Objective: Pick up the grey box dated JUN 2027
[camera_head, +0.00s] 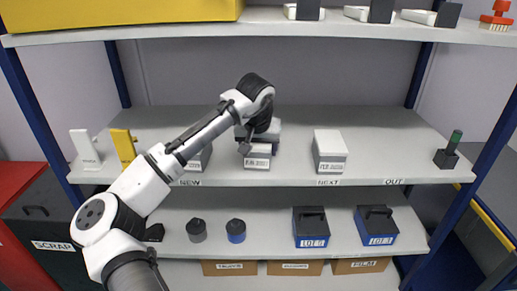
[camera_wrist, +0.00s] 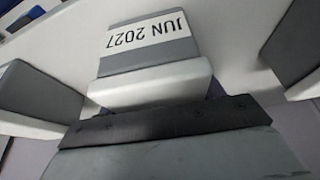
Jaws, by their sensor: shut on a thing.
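The grey box dated JUN 2027 (camera_wrist: 150,60) has a pale lid, and its white label reads upside down in the wrist view. In the head view a grey box (camera_head: 257,162) stands at the middle shelf's front, left of centre, below my gripper (camera_head: 258,132); its label is too small to read there. My gripper (camera_wrist: 165,122) shows as a dark bar across the box's lid end in the wrist view. It is shut on the box. My wrist hides part of the box's top, and I cannot tell if its base touches the shelf.
A dark holder with a green-handled item (camera_head: 447,152) stands near OUT. The upper shelf (camera_head: 270,27) overhangs. Shelf between NEXT and OUT is clear.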

